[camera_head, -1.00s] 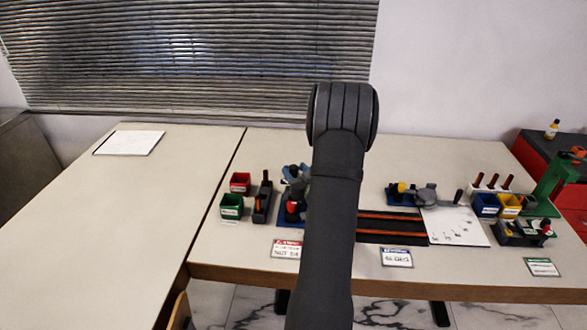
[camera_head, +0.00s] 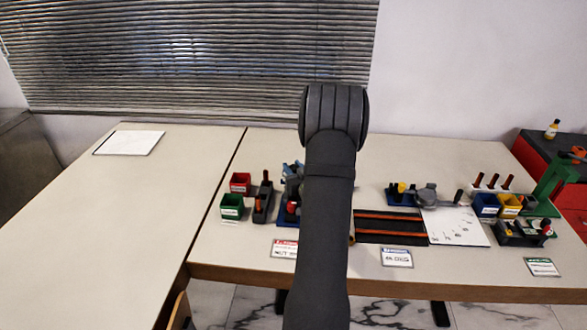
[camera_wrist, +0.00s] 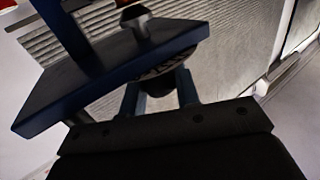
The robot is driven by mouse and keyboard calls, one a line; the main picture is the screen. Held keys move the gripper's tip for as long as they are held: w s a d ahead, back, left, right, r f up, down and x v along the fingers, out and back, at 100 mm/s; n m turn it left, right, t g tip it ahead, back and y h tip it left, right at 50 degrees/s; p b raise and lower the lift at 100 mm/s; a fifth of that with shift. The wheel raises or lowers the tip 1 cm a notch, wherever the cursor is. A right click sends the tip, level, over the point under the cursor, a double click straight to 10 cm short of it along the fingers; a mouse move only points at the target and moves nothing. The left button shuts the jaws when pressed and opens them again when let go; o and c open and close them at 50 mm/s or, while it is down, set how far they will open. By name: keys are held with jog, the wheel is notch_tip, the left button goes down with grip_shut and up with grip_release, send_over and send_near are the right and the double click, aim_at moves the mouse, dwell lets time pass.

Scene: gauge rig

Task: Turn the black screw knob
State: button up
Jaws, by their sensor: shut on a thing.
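In the wrist view a blue plate (camera_wrist: 110,68) of the rig slants across the top left. A dark round knob with a ridged rim (camera_wrist: 165,69), the black screw knob, shows beneath its edge. The two fingers of my gripper (camera_wrist: 162,88) stand on either side of the knob's lower part and are shut on it. A second dark knob (camera_wrist: 134,19) stands on the plate's other face. In the head view my arm hides the gripper and the screw knob. Part of the blue rig (camera_head: 291,208) shows left of my arm.
Left of the rig are a red bin (camera_head: 240,183), a green bin (camera_head: 231,206) and a dark holder (camera_head: 262,205). Right of my arm lie a black mat with orange strips (camera_head: 390,228) and another blue fixture (camera_head: 404,195). The left table (camera_head: 110,230) is mostly clear.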

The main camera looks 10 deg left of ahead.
jog(key=shift+m+t+h, duration=0.4)
jog(key=shift+m+h, duration=0.2)
jog(key=shift+h, duration=0.2)
jog(key=o, duration=1)
jog(key=shift+c, duration=0.2)
jog(key=shift+s, duration=0.1)
jog(key=v, duration=1.7)
jog(key=shift+d, duration=0.1)
jog(key=x, duration=1.7)
